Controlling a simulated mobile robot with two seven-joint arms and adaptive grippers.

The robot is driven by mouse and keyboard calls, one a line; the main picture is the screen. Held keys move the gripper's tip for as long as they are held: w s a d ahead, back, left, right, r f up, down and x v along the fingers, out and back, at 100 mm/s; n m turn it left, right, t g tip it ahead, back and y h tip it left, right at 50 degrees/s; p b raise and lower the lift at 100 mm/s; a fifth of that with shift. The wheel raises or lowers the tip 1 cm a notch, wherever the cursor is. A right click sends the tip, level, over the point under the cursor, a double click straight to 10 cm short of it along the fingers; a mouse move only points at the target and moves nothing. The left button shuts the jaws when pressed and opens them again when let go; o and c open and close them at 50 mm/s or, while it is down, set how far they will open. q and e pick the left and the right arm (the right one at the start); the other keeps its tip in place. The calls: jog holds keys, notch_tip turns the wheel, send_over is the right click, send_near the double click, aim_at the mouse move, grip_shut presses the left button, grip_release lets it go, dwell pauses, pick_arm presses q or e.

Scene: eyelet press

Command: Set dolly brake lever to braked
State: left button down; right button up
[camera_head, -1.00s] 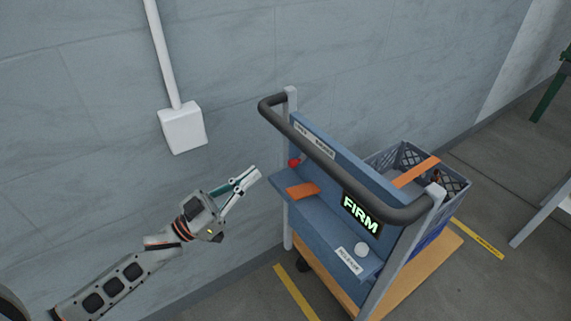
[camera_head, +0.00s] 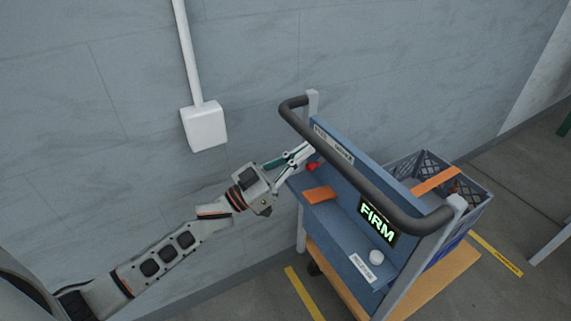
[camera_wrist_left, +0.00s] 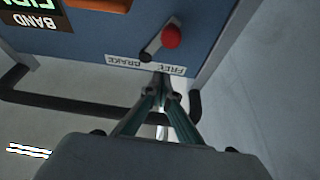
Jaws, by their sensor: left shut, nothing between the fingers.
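The dolly (camera_head: 352,187) has a blue upright panel with a small brake lever tipped by a red knob (camera_head: 312,167). The lever leans toward the FREE end of the label. My left gripper (camera_head: 307,149) is shut and empty, close to the knob under the handlebar. In the left wrist view its fingertips (camera_wrist_left: 163,82) are near the label; contact cannot be told. My right gripper is out of view.
The dark handlebar (camera_head: 360,183) arches over the panel near my left gripper. An orange piece (camera_head: 319,194), a lit FIRM display (camera_head: 377,221) and a white knob (camera_head: 376,257) are below. A grey crate (camera_head: 475,196) stands behind; the wall is at the left.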

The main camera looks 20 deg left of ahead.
pick_arm(q)
notch_tip(320, 180, down, 4)
jog(key=shift+w+a+f+b, duration=0.1)
jog(key=shift+a+b, duration=0.05)
jog(key=shift+b, duration=0.35)
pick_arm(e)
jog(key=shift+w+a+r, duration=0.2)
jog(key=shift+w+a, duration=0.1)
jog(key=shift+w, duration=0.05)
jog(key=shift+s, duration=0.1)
pick_arm(q)
jog(key=shift+n, duration=0.3)
